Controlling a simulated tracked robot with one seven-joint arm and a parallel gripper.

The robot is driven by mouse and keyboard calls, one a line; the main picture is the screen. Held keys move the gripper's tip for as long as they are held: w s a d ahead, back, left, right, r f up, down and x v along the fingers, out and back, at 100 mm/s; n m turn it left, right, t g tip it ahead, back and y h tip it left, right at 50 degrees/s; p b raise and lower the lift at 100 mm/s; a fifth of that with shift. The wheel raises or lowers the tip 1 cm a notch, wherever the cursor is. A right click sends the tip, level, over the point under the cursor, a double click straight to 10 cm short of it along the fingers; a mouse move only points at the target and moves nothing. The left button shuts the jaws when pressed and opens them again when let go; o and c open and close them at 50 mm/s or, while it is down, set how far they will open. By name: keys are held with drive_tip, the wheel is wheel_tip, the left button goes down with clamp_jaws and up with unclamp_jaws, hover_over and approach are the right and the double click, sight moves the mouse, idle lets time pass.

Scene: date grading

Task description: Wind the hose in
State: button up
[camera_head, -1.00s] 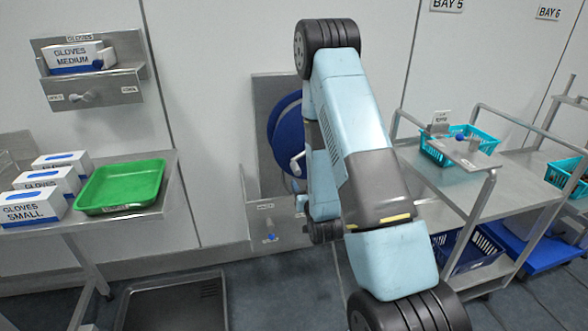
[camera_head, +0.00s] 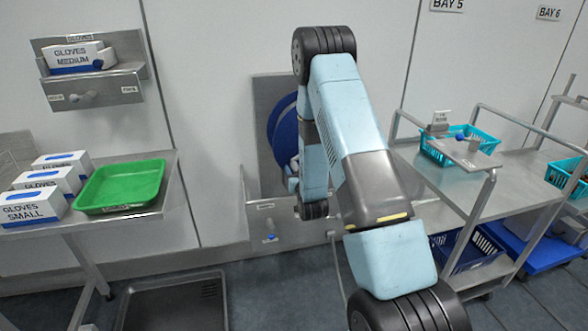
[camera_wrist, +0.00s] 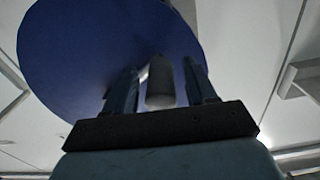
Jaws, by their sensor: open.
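The blue hose reel (camera_head: 281,128) stands against the wall, partly hidden behind my arm in the head view. In the wrist view its blue disc (camera_wrist: 75,55) fills the upper left. A grey cylindrical handle (camera_wrist: 160,85) stands between the two fingers of my gripper (camera_wrist: 159,68). The fingers are open, one on each side of the handle, with a gap visible at the sides. In the head view my gripper is mostly hidden by the arm. A thin pale line, possibly the hose (camera_head: 338,262), runs down to the floor beside my arm.
A metal bracket with a blue-tipped lever (camera_head: 270,238) is below the reel. At left a table holds glove boxes (camera_head: 35,206) and a green tray (camera_head: 120,187). At right a steel trolley (camera_head: 455,185) carries a teal basket (camera_head: 432,153). A floor tray (camera_head: 175,300) lies at lower left.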

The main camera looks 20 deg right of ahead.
drive_tip(key=shift+w, duration=1.1)
drive_tip(key=shift+c, duration=0.2)
clamp_jaws()
